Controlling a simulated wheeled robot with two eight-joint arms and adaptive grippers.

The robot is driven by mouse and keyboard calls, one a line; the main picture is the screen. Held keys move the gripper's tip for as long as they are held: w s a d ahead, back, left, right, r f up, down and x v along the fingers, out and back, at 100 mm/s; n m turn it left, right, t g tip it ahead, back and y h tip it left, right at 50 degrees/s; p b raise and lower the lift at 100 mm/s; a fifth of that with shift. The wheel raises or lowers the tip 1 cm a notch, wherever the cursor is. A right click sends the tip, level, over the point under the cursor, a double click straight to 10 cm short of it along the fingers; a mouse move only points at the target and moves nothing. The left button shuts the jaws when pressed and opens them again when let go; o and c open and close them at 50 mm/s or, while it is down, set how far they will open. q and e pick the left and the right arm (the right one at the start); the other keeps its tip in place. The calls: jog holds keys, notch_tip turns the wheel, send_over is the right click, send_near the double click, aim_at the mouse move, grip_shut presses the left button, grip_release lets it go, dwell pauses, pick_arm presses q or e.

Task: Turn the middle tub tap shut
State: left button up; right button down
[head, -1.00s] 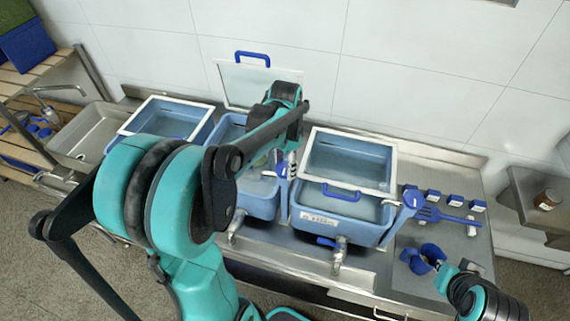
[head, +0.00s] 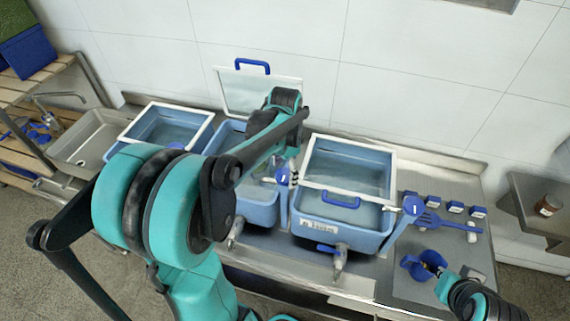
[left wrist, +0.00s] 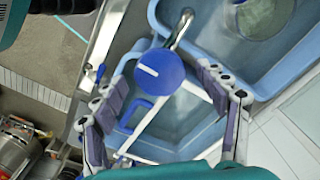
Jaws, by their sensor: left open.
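The middle tub (head: 262,208) is blue, with its clear lid (head: 258,92) raised behind it. Its metal tap (head: 235,231) is on the tub's front, partly behind my left arm; I cannot make out its handle. My left gripper (head: 291,165) is above the gap between the middle and right tubs, largely hidden by its arm. In the left wrist view the left gripper (left wrist: 163,88) has its fingers wide apart, holding nothing. A blue disc (left wrist: 160,70) with a white line appears between them.
The right tub (head: 340,228) has a tap (head: 340,256) with a blue handle (head: 325,248). The left tub (head: 165,128) stands by a sink (head: 88,145). A blue mug (head: 421,264), a blue fork-shaped tool (head: 440,222) and small blue-marked blocks (head: 455,207) lie on the right.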

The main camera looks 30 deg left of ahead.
aim_at(285, 174)
pick_arm(q)
notch_tip(285, 174, up, 12)
dwell(0.4)
jog(key=shift+f, duration=0.15)
jog(key=s+d+f+n+t+b, duration=0.2)
jog(key=s+d+f+b, duration=0.1)
jog(key=f+b, duration=0.2)
jog(key=s+d+f+n+t+b, duration=0.2)
jog(key=s+d+f+b, duration=0.2)
jog(key=f, duration=0.6)
jog(key=s+d+f+n+t+b, duration=0.2)
jog(key=s+d+f+t+b, duration=0.1)
jog(key=f+b, duration=0.3)
jog(key=shift+s+d+f+b, duration=0.3)
jog(key=shift+s+f+b, duration=0.1)
jog(key=shift+f, duration=0.55)
